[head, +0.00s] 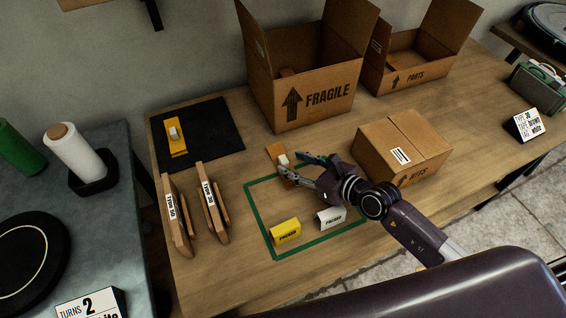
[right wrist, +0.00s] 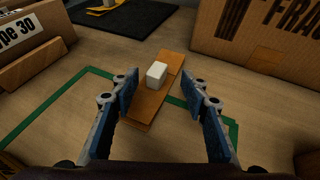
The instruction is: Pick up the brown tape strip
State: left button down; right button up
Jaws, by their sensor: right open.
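The brown tape strip (head: 275,151) lies on the wooden table at the back edge of the green outline, with a small white block (right wrist: 157,73) on top. In the right wrist view the strip (right wrist: 146,106) runs diagonally between my open fingers. My right gripper (head: 294,167) is open and empty at the strip, its fingers on either side in the wrist view (right wrist: 161,84). I cannot tell whether the fingers touch it. In the head view the gripper hides part of the strip. My left gripper is not in view.
A FRAGILE box (head: 318,108) stands behind the strip and a closed KITS box (head: 385,155) to its right. A yellow block (head: 286,232) and a white block (head: 331,217) stand inside the green outline (head: 262,225). A black mat (head: 220,130) holds a yellow strip (head: 174,139).

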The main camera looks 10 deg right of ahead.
aim_at(285, 160)
jog(key=x, duration=0.4)
jog(key=shift+w+a+r, duration=0.15)
jog(key=shift+a, duration=0.2)
jog(key=c, duration=1.1)
